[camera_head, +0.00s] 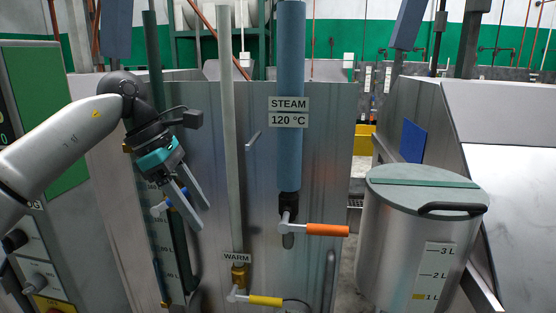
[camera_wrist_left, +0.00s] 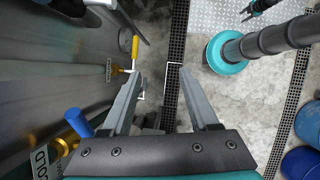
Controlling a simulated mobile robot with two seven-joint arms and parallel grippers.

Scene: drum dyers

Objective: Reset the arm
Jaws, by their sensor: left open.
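My left arm comes in from the left in the head view. Its gripper (camera_head: 203,218) is open and empty, with the fingers angled down to the right in front of the metal machine panel (camera_head: 320,120). In the left wrist view the gripper (camera_wrist_left: 160,74) has its two fingers well apart, with floor and machine edge between them. A blue valve handle (camera_wrist_left: 78,122) lies left of the fingers; it also shows partly behind the gripper in the head view (camera_head: 159,208). My right gripper cannot be made out in either view.
An orange handle (camera_head: 327,230) sits under the blue STEAM pipe (camera_head: 291,80). A yellow handle (camera_head: 266,300) sits under the WARM pipe (camera_head: 230,130). A lidded metal drum (camera_head: 400,235) stands at the right. Blue barrels (camera_wrist_left: 308,124) show at the right of the wrist view.

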